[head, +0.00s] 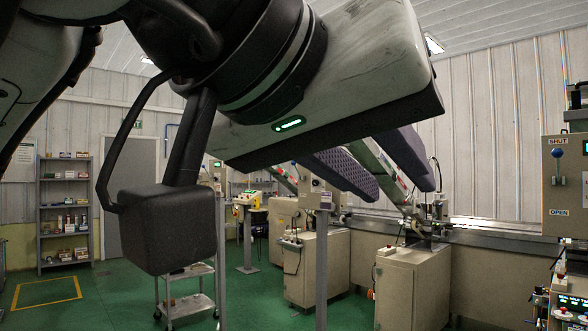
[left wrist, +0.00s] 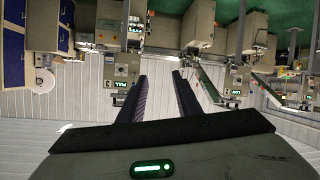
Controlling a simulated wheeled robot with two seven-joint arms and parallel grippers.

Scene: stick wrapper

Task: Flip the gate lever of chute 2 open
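A panel (head: 571,200) at the right edge of the head view has a blue-knobbed lever (head: 557,154). The knob is up, just below the SHUT label and well above the OPEN label. No chute number is readable on it. My left gripper (head: 398,184) is left of this panel, apart from it, with two dark ribbed fingers spread and nothing between them. The open fingers also show in the left wrist view (left wrist: 160,76). That view is upside down and shows a panel lit FULL (left wrist: 121,84) and one lit LOW (left wrist: 236,92); their levers are too small to read. My right gripper is out of view.
Beige machine cabinets (head: 412,285) stand beyond the gripper along a long rail. A grey post (head: 322,270) rises in the middle. A shelf (head: 66,210) and a small trolley (head: 188,304) are at the left. Green floor is clear at the lower left.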

